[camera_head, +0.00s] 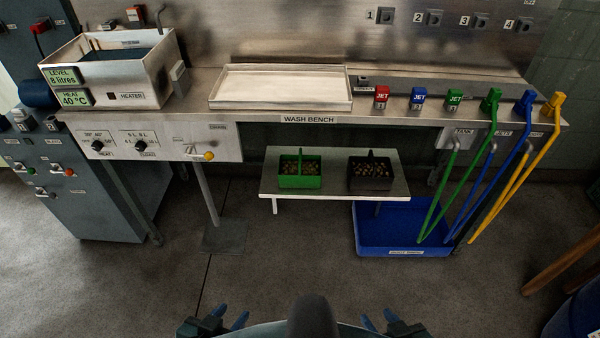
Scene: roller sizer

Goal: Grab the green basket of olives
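The green basket (300,182) holds several small olives and has a raised handle. It stands upright on the left part of a low grey shelf (335,188) below the wash bench. A dark basket of olives (371,185) stands to its right, apart from it. My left gripper (240,319) is at the bottom edge of the view, its blue fingers spread and empty. My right gripper (368,322) is also at the bottom edge, fingers apart and empty. Both are far from the basket, on the near side of the floor.
The wash bench (330,119) overhangs the shelf, with a white tray (280,88) and a heater tank (112,75) on it. A blue tub (403,243) sits on the floor at right, under coloured hoses. The floor (290,255) before the shelf is clear.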

